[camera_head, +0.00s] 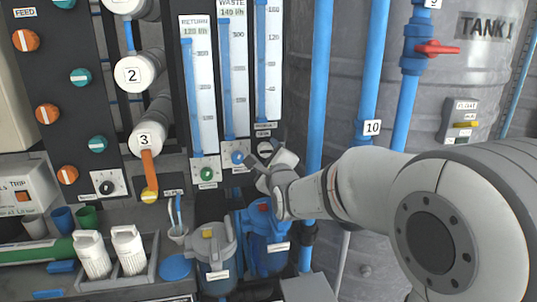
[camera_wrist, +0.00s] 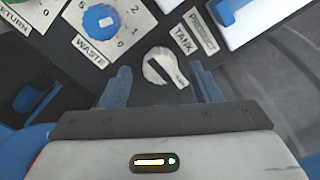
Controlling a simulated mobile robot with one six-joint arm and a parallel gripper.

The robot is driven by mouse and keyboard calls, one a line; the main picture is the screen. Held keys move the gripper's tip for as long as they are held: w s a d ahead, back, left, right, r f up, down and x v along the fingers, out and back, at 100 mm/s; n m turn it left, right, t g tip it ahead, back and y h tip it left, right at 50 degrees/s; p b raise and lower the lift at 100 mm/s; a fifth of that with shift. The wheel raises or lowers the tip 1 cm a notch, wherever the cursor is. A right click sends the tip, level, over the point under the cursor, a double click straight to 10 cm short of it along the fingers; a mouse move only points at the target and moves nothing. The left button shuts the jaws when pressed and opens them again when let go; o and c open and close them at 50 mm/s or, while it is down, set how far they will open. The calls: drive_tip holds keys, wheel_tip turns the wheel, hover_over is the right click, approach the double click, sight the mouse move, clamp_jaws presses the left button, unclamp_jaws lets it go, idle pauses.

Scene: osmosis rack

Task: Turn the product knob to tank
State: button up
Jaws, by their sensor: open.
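The product knob is a small pale knob (camera_wrist: 160,68) with a raised bar, on the dark panel in the wrist view. Its bar slants from upper left to lower right; I cannot tell which end is the pointer. The labels TANK (camera_wrist: 183,39) and PRODUCT (camera_wrist: 203,33) are above and right of it. My gripper (camera_wrist: 160,72) is open, with one blue-grey finger on each side of the knob, and no clear contact shows. In the head view my gripper (camera_head: 266,150) is at the panel below the flow tubes, where the knob is small and partly hidden.
A blue WASTE knob (camera_wrist: 103,18) sits left of the product knob, and also shows in the head view (camera_head: 237,158). A green knob (camera_head: 207,174) is further left. Blue filter housings (camera_head: 262,240) stand below my gripper, and blue vertical pipes (camera_head: 318,90) run to its right.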

drive_tip(key=shift+x, duration=0.9)
drive_tip(key=shift+c, duration=0.4)
drive_tip(key=c, duration=0.9)
